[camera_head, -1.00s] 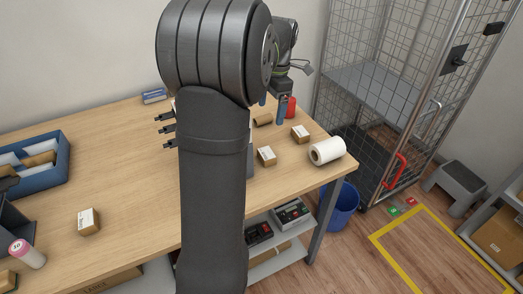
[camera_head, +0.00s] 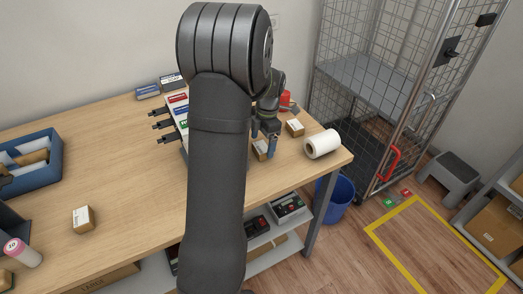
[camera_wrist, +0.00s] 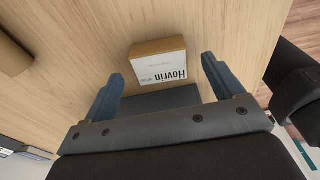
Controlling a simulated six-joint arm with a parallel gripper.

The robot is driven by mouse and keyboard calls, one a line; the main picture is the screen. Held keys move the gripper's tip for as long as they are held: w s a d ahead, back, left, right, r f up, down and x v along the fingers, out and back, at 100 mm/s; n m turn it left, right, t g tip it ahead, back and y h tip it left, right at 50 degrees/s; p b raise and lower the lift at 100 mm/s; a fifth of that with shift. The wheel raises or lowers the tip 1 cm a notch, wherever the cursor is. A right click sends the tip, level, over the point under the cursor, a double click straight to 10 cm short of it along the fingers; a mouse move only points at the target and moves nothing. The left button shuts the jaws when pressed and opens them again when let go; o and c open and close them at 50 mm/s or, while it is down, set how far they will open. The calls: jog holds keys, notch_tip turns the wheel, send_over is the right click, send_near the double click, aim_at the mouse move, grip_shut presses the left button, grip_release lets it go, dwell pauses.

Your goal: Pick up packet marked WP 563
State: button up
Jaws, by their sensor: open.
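A small brown packet (camera_wrist: 158,64) with a white label reading "Hovrin" lies on the table between the fingers in the wrist view. The small print below looks like WP 563 but is hard to read. The same packet shows in the head view (camera_head: 260,150), partly hidden by a finger. My gripper (camera_wrist: 162,70) is open, with one blue finger on each side of the packet and nothing held. In the head view my gripper (camera_head: 265,146) points down at the packet. I cannot tell whether a finger touches it.
Another packet (camera_head: 295,128) lies just behind, and a white roll (camera_head: 321,144) sits to the right near the table edge. A further packet (camera_head: 84,219) lies at the left front. A blue tray (camera_head: 35,178) stands far left. The middle-left tabletop is clear.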

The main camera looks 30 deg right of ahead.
notch_tip(320, 180, down, 2)
jog(key=shift+a+f, duration=0.15)
jog(key=shift+f, duration=0.05)
jog(key=c, duration=1.1)
jog(key=shift+c, duration=0.2)
jog(key=shift+r, duration=0.1)
